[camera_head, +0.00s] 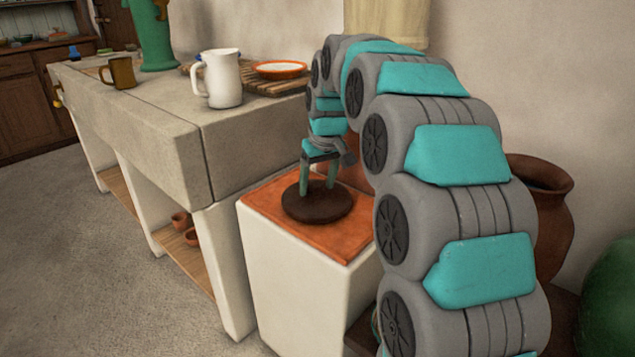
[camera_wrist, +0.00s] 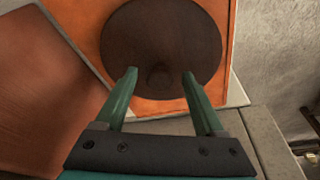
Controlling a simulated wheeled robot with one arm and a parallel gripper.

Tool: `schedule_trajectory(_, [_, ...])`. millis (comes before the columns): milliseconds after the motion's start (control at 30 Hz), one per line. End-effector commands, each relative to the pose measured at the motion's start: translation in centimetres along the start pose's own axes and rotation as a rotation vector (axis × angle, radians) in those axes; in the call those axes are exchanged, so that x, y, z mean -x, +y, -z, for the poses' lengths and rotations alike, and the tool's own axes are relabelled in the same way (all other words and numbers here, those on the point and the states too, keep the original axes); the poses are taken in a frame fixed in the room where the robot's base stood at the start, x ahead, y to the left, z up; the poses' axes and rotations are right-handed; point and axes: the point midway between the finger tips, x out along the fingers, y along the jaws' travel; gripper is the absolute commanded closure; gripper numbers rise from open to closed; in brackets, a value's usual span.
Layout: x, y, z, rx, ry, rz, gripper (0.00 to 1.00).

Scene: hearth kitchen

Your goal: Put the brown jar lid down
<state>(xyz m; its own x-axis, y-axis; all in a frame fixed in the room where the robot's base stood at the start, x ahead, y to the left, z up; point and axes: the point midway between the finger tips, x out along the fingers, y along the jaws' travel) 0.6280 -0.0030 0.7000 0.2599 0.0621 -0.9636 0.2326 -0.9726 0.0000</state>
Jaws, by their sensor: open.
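The brown jar lid (camera_head: 325,210) is a dark round disc. It lies flat on the orange tiled top (camera_head: 345,243) of a white block beside the counter. In the wrist view the lid (camera_wrist: 150,40) shows a small round knob, and the orange top (camera_wrist: 172,107) lies beneath it. My gripper (camera_head: 318,187) is just above the lid, pointing down. In the wrist view my gripper (camera_wrist: 160,76) has its fingers wide apart, one on either side of the knob, with clear space between them and the knob.
A stone counter (camera_head: 130,105) to the left carries a white pitcher (camera_head: 220,80), a brown mug (camera_head: 121,73) and an orange-rimmed dish (camera_head: 280,70). A large brown jar (camera_head: 548,215) stands to the right behind my arm. Floor at left is clear.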

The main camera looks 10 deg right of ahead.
Motion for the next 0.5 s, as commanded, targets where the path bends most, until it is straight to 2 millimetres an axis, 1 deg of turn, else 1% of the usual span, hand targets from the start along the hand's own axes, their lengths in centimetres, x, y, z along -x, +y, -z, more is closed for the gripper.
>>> schedule_trajectory(167, [0.1,0.0,0.0,0.000,0.000,0.000,0.29])
schedule_trajectory(267, [0.6,0.0,0.1,0.000,0.002,0.000,0.29])
schedule_trajectory(367, [1.8,0.0,0.2,0.000,0.005,-0.001,0.29])
schedule_trajectory(467, [3.7,0.0,0.1,0.000,0.003,-0.001,0.29])
schedule_trajectory(500, [4.6,0.1,0.3,0.000,0.007,-0.002,0.29])
